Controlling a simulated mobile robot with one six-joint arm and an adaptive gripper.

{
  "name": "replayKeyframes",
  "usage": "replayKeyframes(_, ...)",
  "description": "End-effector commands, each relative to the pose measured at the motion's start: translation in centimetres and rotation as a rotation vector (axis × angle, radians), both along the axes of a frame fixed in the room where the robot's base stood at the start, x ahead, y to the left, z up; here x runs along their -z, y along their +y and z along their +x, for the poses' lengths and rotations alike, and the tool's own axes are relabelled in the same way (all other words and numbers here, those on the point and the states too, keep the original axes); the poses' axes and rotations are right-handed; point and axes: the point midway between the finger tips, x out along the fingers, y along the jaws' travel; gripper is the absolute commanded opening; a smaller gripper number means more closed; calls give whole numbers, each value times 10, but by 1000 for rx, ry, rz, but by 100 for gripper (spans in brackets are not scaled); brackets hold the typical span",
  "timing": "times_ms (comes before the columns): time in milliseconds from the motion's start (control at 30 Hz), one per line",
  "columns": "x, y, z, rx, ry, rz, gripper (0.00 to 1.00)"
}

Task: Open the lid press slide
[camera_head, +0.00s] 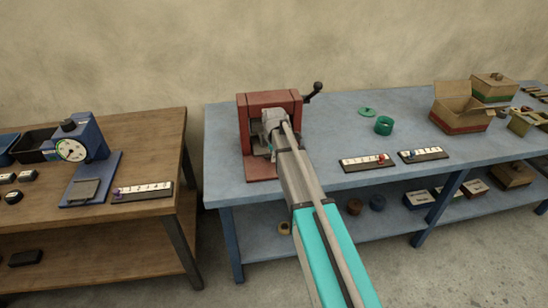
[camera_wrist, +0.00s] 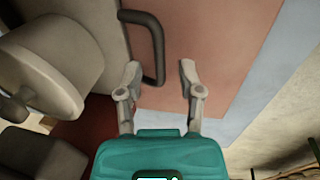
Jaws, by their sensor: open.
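The lid press (camera_head: 258,100) is a red frame on a red base plate at the left end of the blue bench, with a black-knobbed lever (camera_head: 318,87) at its right. My arm hides much of its front. In the wrist view a dark, bent bar handle (camera_wrist: 158,45) juts from a grey-brown block (camera_wrist: 90,30), beside a red surface (camera_wrist: 220,45). My gripper (camera_wrist: 160,72) is open and empty. The handle's long bar lies between the two fingertips in the picture, nearer the left one. I cannot tell whether they touch it. How far the slide stands open is unclear.
A large grey round part (camera_wrist: 45,70) is close on the left in the wrist view. On the blue bench (camera_head: 220,150) are a green cup (camera_head: 384,125), two label strips and boxes to the right. A wooden table (camera_head: 160,130) with a blue dial gauge stands left, across a gap.

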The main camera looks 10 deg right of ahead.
Motion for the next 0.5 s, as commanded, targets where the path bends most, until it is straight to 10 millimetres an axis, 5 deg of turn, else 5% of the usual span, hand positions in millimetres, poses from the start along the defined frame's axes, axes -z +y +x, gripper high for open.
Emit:
replayKeyframes(367, 1, 0, 0, 0, 0, 0, 48)
replayKeyframes(500, 1, 0, 0, 0, 0, 0, 24)
